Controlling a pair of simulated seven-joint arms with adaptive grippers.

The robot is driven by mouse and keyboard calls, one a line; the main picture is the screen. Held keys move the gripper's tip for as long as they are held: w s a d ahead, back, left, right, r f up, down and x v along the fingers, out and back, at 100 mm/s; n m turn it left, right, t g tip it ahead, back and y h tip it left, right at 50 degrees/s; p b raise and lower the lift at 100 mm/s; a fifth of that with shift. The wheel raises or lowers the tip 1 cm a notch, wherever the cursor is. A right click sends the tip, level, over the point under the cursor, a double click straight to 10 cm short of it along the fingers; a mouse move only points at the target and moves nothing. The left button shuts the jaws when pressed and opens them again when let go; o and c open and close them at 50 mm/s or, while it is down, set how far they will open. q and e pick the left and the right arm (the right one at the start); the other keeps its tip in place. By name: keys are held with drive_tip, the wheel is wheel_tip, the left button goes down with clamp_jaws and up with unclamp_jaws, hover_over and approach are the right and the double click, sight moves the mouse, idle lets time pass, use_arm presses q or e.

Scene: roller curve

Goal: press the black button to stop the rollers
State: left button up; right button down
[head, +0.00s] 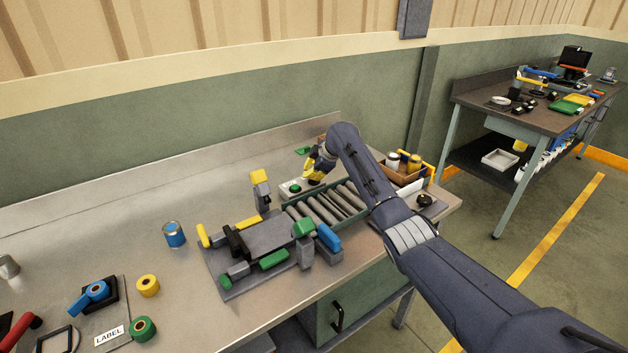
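A curved run of grey rollers (325,207) in a green frame sits on the metal bench. Behind it is a small white control box (290,192) with a green button (295,188) on top. My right gripper (313,174), with yellow fingers, points down over the right end of this box. The fingers cover that end, so I cannot make out a black button there or tell whether they touch it. Their opening is too small to judge. A round black piece (424,199) lies at the bench's right end. My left gripper is out of view.
A fixture with grey, green, blue and yellow blocks (265,237) stands in front of the rollers. A wooden crate with jars (402,172) is behind my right arm. A blue can (174,234) and tape rolls (147,285) are left. The back-left bench is clear.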

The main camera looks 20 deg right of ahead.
drive_tip(key=shift+r, duration=0.9)
drive_tip(key=shift+r, duration=0.1)
drive_tip(key=shift+r, duration=2.4)
